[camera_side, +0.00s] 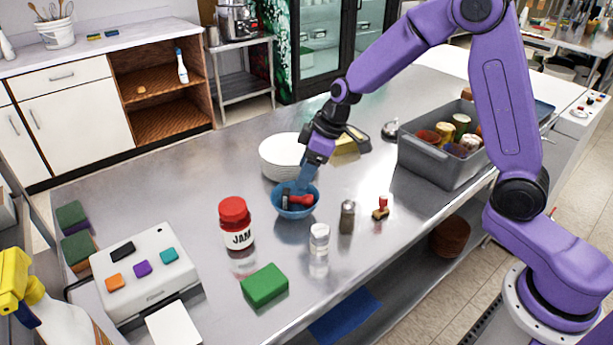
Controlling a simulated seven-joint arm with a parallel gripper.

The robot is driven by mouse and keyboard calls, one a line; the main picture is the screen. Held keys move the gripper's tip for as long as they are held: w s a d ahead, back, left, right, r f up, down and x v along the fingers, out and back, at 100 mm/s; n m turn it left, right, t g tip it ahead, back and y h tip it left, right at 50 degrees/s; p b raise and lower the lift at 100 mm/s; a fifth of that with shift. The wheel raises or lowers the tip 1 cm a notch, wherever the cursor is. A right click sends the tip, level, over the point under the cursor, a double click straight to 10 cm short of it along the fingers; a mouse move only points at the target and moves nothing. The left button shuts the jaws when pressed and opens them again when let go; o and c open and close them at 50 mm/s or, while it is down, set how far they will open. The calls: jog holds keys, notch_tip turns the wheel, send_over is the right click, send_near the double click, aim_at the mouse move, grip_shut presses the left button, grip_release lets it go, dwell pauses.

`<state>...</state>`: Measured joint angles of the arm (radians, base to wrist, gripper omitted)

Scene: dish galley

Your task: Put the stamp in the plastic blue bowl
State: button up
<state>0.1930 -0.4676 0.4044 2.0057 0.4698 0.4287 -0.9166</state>
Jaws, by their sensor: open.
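The blue bowl (297,213) stands on the steel counter, left of the middle of the picture. My gripper (294,192) is over the bowl and reaches down into it, with its jaws open. A red and dark object (303,200) lies in the bowl by the fingertips; the fingers partly hide it, and I cannot tell what it is. A small stamp (381,207) with a red handle and a wooden-looking base stands upright on the counter to the right of the bowl, apart from my gripper.
A white bowl (280,157) stands behind the blue bowl. A jam jar (235,225), salt shaker (319,240), pepper shaker (347,217) and green sponge (264,285) stand nearby. A grey bin (437,172) of jars is at the right. The front right counter edge is close to the stamp.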

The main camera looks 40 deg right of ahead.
jog(key=shift+s+a+r, duration=0.2)
jog(key=shift+s, duration=0.1)
jog(key=s+r+n+g+h, duration=0.1)
jog(key=s+r+g, duration=0.15)
jog(key=s, duration=0.95)
jog(key=s+r+n+g, duration=0.1)
jog(key=s+r+n, duration=0.15)
jog(key=s, duration=0.95)
jog(key=s+d+h, duration=0.1)
jog(key=s+d, duration=0.6)
jog(key=s, duration=0.3)
jog(key=shift+r+h, duration=0.3)
jog(key=shift+h, duration=0.1)
